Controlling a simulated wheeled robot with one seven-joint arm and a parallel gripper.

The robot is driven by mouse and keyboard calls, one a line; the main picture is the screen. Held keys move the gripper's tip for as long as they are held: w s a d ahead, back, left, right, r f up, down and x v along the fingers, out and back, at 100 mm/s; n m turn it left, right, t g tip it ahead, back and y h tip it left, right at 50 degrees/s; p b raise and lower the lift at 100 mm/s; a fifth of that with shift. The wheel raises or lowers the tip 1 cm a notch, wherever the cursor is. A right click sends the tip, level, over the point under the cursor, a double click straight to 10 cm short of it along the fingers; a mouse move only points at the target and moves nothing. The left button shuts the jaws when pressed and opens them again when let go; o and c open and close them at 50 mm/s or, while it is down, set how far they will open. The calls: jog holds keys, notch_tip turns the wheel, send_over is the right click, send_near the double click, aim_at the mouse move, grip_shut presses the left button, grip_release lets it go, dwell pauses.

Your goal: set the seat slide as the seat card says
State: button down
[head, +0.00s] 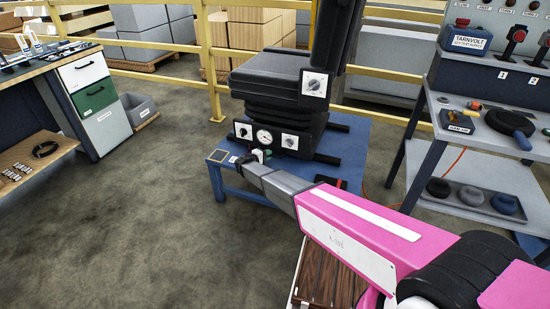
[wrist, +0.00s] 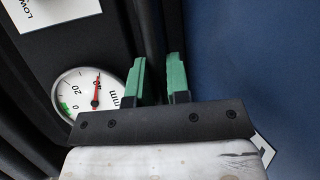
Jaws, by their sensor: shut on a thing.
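The black seat (head: 285,80) stands on a blue platform (head: 345,140). Its base front carries a round white gauge (head: 264,137) between two white dial plates. In the wrist view the gauge (wrist: 88,97) is marked in mm; its red needle points near 40, and a green mark sits by the 0 end. My gripper (head: 258,157) is low at the front of the seat base. In the wrist view its green fingertips (wrist: 159,72) are shut on a dark bar (wrist: 150,40), seemingly the slide's lever. I cannot make out a readable seat card.
A grey trolley (head: 480,130) with a box, dark round items and a tray stands at right. A workbench (head: 60,70) with drawers is at left. Yellow railing (head: 210,60) runs behind. Floor at left is clear.

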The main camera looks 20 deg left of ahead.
jog(key=shift+d, duration=0.2)
jog(key=c, duration=1.1)
grip_release()
jog(key=shift+s, duration=0.15)
jog(key=v, duration=1)
jog(key=shift+s+a, duration=0.15)
jog(key=shift+s, duration=0.1)
